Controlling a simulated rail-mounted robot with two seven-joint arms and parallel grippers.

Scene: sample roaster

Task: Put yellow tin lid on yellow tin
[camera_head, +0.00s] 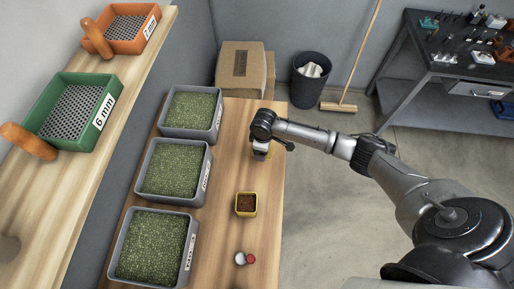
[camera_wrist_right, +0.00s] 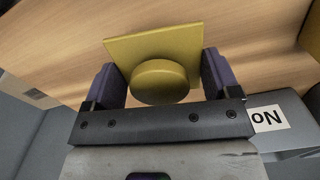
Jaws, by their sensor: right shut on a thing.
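The yellow tin (camera_head: 246,212) stands open on the wooden table, with brown contents showing inside. My right gripper (camera_head: 261,155) is farther back on the table than the tin, near the table's right edge. In the right wrist view, the yellow tin lid (camera_wrist_right: 120,49) is a square plate with a round knob. My right gripper (camera_wrist_right: 160,82) is shut on the lid, one finger on each side. In the head view the gripper mostly hides the lid. I cannot tell whether the lid touches the table. My left gripper is not in view.
Three grey trays of green beans (camera_head: 190,110), (camera_head: 174,168), (camera_head: 152,246) line the table's left side. A small white and red item (camera_head: 244,258) lies in front of the tin. Green (camera_head: 78,108) and orange (camera_head: 124,27) sieves sit on the left shelf. A cardboard box (camera_head: 240,70) stands behind.

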